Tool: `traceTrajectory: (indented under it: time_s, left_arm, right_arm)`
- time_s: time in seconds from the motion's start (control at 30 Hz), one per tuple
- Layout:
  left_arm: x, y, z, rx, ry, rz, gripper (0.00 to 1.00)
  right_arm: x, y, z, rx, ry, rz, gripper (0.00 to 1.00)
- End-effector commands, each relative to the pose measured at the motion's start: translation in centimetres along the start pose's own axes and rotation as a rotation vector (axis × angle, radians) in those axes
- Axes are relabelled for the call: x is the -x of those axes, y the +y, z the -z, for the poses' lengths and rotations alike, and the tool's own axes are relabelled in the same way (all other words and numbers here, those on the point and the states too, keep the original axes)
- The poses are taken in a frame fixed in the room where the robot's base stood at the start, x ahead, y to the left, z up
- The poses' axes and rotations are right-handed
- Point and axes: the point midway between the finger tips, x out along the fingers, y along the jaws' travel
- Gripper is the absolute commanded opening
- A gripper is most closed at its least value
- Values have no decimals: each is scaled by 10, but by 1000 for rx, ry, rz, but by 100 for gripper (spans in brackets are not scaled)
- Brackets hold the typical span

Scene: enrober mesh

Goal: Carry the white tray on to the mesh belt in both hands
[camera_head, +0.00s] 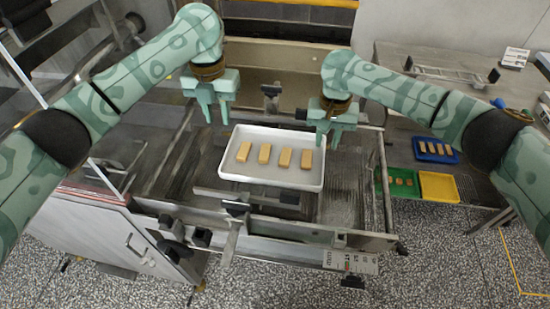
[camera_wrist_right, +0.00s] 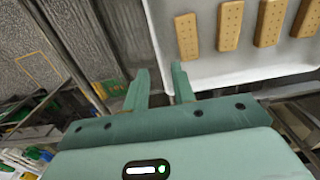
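The white tray (camera_head: 270,179) is at the middle of the head view, looks level and carries several tan biscuits in a row. It lies over the mesh belt (camera_head: 345,185); I cannot tell whether it rests fully on it. My left gripper (camera_head: 217,120) is open and empty, above and beyond the tray's far left corner, apart from it. My right gripper (camera_head: 328,143) is open at the tray's far right corner. In the right wrist view one finger of the right gripper (camera_wrist_right: 160,85) overlaps the rim of the tray (camera_wrist_right: 250,72); contact is unclear.
The machine's metal frame and rails (camera_head: 385,185) surround the belt. A side table (camera_head: 420,75) at the right holds a blue tray (camera_head: 421,157) of biscuits, a green tray (camera_head: 384,192) and a yellow tray (camera_head: 440,197). Small black clamps stand along the near rail.

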Motion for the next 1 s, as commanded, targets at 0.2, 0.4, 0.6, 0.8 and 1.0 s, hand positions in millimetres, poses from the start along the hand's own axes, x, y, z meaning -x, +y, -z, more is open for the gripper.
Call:
traceTrajectory:
  time_s: [0.2, 0.4, 0.6, 0.8, 1.0]
  left_arm:
    - [0, 0, 0, 0, 0, 0, 26]
    - [0, 0, 0, 0, 0, 1, 26]
    - [0, 0, 0, 0, 0, 1, 26]
    - [0, 0, 0, 0, 0, 1, 26]
    - [2, 0, 0, 0, -1, 1, 26]
  right_arm:
    - [52, 0, 1, 1, 3, 1, 26]
    - [76, 0, 0, 0, 0, 0, 26]
    - [81, 0, 0, 0, 0, 0, 26]
    - [80, 0, 0, 0, 0, 0, 26]
    - [82, 0, 0, 0, 1, 0, 26]
